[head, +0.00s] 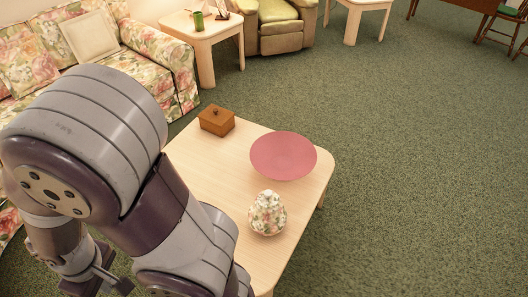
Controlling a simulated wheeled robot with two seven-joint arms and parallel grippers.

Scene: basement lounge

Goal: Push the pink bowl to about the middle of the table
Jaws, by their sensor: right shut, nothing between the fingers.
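The pink bowl (283,155) is wide and shallow. It sits upright on the light wooden table (206,164), near the table's right edge toward the far right corner. My right gripper (112,284) shows only in part at the bottom left, beside my large grey and purple arm. It is shut and empty, well apart from the bowl. My arm hides the near left part of the table. My left gripper is not in view.
A flowered lidded jar (267,214) stands on the table just nearer than the bowl. A brown wooden box (216,121) sits at the far left corner. A floral sofa (150,45) is beyond the table. Open carpet (430,170) lies to the right.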

